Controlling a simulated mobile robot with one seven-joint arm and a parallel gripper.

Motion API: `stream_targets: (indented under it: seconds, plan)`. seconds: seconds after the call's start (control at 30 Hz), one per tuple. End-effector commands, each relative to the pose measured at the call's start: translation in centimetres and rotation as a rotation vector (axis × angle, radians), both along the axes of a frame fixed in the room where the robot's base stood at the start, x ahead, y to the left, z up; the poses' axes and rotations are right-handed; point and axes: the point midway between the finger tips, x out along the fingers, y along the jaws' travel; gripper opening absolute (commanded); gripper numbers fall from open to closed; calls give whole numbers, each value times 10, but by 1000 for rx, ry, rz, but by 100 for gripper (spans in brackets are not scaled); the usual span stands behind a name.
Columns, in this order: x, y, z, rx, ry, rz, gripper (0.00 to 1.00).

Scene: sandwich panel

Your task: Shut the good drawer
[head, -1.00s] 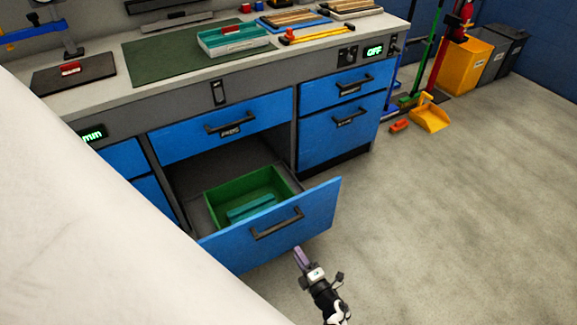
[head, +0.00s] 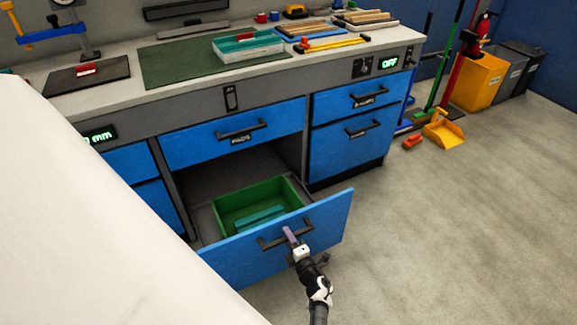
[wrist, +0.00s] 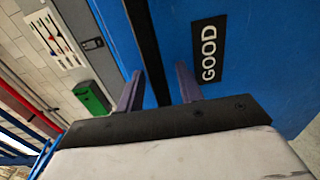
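The good drawer (head: 325,222) is the blue lower drawer, pulled out from the bench. A green bin (head: 222,216) with teal pieces (head: 258,217) lies inside it. Its dark handle (head: 271,242) is on the front face. In the wrist view the white-on-black GOOD label (wrist: 208,52) is on the blue front. My gripper (head: 288,234) is at the handle in the head view. In the wrist view my gripper (wrist: 160,90) is open, with its purple fingers apart and the dark handle bar (wrist: 147,45) showing between them. I cannot tell whether they touch it.
A closed blue drawer (head: 200,138) is above the open one, and closed drawers (head: 340,145) stand to its right. The worktop (head: 120,96) carries a green mat and trays. A yellow dustpan (head: 445,130) lies on the floor at right. The floor (head: 450,240) in front is largely clear.

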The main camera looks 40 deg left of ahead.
Motion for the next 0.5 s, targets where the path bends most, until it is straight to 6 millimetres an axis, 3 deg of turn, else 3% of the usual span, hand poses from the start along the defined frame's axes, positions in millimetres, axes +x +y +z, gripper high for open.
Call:
stream_targets:
  seconds: [0.13, 0.4, 0.5]
  plan:
    - [0, 0, 0, 0, 0, 0, 36]
    - [0, 0, 0, 0, 0, 0, 2]
    - [0, 0, 0, 0, 0, 0, 0]
